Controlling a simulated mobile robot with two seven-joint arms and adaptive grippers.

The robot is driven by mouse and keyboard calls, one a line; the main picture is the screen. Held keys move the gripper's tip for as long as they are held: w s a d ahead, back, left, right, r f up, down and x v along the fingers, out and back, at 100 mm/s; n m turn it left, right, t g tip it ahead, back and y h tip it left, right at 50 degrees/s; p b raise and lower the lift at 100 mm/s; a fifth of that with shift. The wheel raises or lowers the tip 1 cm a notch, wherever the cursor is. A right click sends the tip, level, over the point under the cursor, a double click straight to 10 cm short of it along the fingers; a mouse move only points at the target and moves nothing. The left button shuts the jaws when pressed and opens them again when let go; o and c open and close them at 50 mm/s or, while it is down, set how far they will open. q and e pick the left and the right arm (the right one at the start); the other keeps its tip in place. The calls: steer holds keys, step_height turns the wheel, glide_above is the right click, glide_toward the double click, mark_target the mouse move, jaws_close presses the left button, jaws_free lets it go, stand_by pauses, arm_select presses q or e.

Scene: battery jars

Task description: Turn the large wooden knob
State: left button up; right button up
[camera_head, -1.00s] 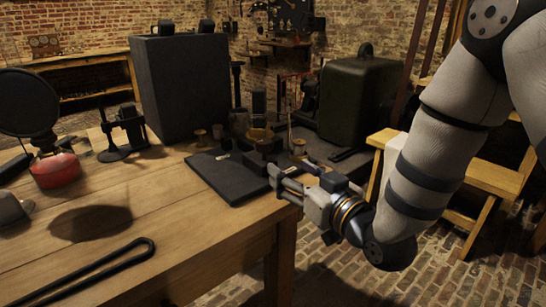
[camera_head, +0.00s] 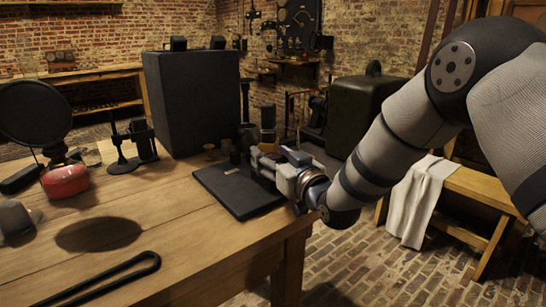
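My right gripper (camera_head: 258,163) reaches in from the right and is low over the right end of the wooden table, at the near side of a cluster of small dark apparatus. Its fingers point left, by the right part of a flat dark board (camera_head: 236,190). The gripper and wrist cover part of the apparatus, and I cannot tell whether the fingers are open or touching anything. My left gripper is out of view.
A tall dark box (camera_head: 195,100) stands behind the board on the wooden table (camera_head: 165,225). A dark green case (camera_head: 360,110) stands to the right. A red-based lamp (camera_head: 65,181) and a black looped rod (camera_head: 105,278) are at left. A white cloth (camera_head: 416,200) hangs over a wooden bench.

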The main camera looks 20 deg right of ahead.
steer(key=c, duration=0.9)
steer(key=shift+a+r+m+h+p, duration=0.1)
steer(key=shift+r+m+h+p, duration=0.2)
steer(key=shift+h+p, duration=0.2)
steer(key=shift+f+m+h+p, duration=0.15)
steer(key=shift+m+h+p, duration=0.3)
steer(key=shift+h, duration=0.35)
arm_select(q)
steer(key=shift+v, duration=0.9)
arm_select(e)
steer(key=shift+f, duration=0.2)
steer(key=o, duration=1.2)
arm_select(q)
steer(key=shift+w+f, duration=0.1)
arm_select(e)
steer(key=s, duration=1.2)
steer(key=shift+d, duration=0.3)
